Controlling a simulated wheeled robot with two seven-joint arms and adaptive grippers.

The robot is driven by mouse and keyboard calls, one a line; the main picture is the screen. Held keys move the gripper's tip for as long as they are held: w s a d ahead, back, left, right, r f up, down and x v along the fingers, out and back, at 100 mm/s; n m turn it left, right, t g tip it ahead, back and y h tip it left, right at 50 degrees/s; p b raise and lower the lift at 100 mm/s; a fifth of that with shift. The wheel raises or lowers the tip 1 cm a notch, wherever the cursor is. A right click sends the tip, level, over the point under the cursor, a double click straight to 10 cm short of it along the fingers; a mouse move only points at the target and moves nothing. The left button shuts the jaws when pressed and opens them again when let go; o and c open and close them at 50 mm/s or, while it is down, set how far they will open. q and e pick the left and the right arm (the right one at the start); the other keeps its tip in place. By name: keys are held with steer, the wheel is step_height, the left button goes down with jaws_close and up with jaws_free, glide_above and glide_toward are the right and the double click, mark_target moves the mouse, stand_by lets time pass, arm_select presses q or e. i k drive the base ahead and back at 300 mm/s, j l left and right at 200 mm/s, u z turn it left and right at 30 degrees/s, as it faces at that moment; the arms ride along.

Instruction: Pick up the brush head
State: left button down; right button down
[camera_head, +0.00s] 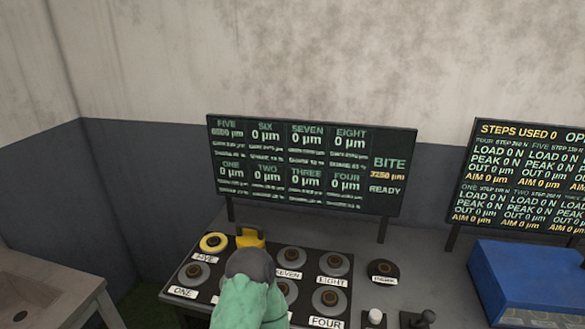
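I cannot make out a brush head with certainty. A small yellow block-like piece (250,237) stands at the back of the black button panel, between the stations marked FIVE and SEVEN. I cannot tell what it is, and its lower part is hidden. A green form with a dark grey rounded top (248,290) rises from the bottom edge in front of it and covers part of the panel. It may be a link of my own arm, but I cannot tell which. No fingers of my left or right gripper show.
The black panel (214,297) carries several round stations; FIVE has a yellow ring (213,242). Behind it stands a display (311,165) reading BITE 3250 µm, READY. A second display (520,175) and a blue box (530,283) are at right. A grey-brown bench (45,285) is at left.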

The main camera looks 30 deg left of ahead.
mark_target(254, 235)
steer(key=u, duration=1.35)
steer(key=i+j+u, duration=0.15)
steer(key=i, duration=0.2)
steer(key=i+j+u, duration=0.15)
steer(key=i, duration=0.25)
